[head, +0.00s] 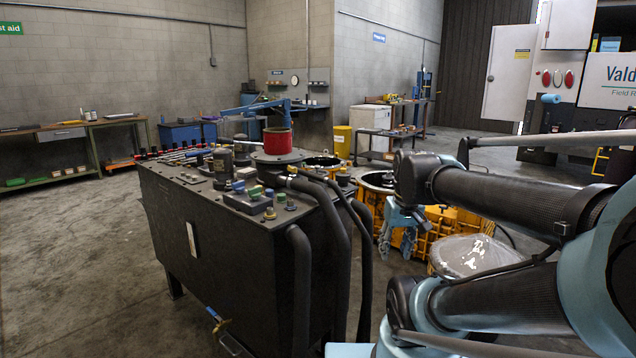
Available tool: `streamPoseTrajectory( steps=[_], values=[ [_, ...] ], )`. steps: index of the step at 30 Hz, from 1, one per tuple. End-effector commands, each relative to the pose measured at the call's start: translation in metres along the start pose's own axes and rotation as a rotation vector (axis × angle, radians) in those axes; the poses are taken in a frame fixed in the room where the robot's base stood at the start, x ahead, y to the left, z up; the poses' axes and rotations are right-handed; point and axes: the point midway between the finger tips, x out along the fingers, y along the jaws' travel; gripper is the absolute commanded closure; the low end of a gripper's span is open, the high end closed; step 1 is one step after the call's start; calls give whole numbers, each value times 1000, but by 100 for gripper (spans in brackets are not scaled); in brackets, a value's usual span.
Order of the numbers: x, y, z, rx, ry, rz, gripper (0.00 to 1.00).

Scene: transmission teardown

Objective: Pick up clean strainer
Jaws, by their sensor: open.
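My gripper (396,246) hangs fingers-down from my arm in the right half of the head view. Its light blue fingers are apart, and I see nothing between them. It is in front of yellow-orange machine housings (440,225), to the right of the black tank. I cannot pick out the clean strainer for certain. A round thing under clear, shiny film (470,256) lies to the right of and below my gripper, partly hidden by my arm. A red cylinder (277,141) stands on the black tank, left of and well apart from my gripper.
The large black tank (240,255) fills the middle, with hoses (340,240) on its near right side and fittings on top. Workbenches (60,135) stand along the left wall. A yellow bin (341,142) and a white cabinet (370,118) are behind. The floor at left is clear.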

Motion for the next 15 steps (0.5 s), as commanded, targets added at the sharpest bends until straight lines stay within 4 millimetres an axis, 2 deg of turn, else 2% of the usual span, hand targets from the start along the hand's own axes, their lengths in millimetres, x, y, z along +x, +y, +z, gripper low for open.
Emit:
streamPoseTrajectory(
  steps=[1, 6, 15],
  values=[
    [-16, -3, -21, -35, 5, -11, 60],
    [-64, -17, -88, -161, 26, -53, 60],
    [-135, -50, -207, -382, 72, -121, 60]
  ],
)
